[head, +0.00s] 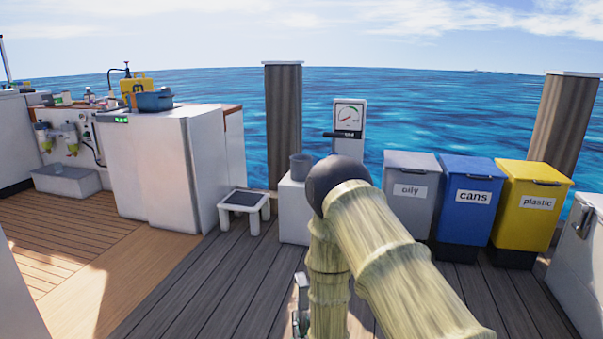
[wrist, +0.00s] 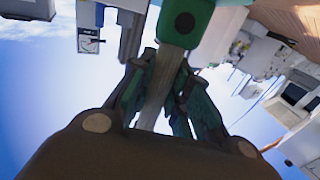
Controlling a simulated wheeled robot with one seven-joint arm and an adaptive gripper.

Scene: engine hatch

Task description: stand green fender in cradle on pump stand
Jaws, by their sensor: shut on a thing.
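In the wrist view, the green fender (wrist: 186,22) shows at the top, with a dark round spot on its face. A pale grey strip, perhaps its strap or neck, runs down from it between the fingers. My gripper (wrist: 163,62) is shut on this strip, with the green body just beyond the fingertips. In the head view my arm hides the gripper and the fender. A grey round cup (head: 300,166) stands on a white block (head: 293,210) behind my arm; it may be the cradle on the pump stand, but I cannot tell for certain.
A gauge post (head: 348,125) stands behind the white block. Grey (head: 408,205), blue (head: 468,212) and yellow (head: 527,210) bins stand to the right. A low stool (head: 244,205) and a white cabinet (head: 160,165) are to the left.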

